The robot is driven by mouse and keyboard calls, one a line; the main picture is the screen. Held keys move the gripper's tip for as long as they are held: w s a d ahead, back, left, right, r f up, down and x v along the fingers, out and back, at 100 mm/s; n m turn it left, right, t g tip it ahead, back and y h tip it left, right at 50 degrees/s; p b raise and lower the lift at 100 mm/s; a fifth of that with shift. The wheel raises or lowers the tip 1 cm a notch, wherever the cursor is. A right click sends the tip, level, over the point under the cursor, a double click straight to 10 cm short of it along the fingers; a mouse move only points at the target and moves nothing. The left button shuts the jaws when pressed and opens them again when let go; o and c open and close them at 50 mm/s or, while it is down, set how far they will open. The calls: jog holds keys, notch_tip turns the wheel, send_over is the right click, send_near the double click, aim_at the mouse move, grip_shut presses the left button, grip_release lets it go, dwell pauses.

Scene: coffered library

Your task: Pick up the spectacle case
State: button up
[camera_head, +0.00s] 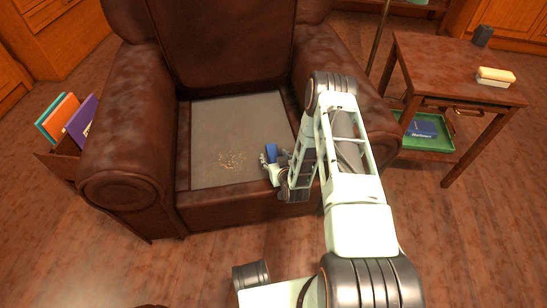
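A small blue object (271,151), which looks like the spectacle case, is at the right part of the armchair's grey seat panel (215,115). My gripper (271,161) is low over the front right of the seat, right at the blue object. Its fingers appear to lie on either side of it, and they hide part of it. The fingers are too small here to tell whether they grip it or only surround it. I cannot tell whether the object touches the seat.
The brown leather armchair (130,150) has high arms on both sides of the seat. Below is a green tray (436,143) with a blue box (420,127). Folders (70,118) stand at left.

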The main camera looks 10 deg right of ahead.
jog(key=c, duration=1.2)
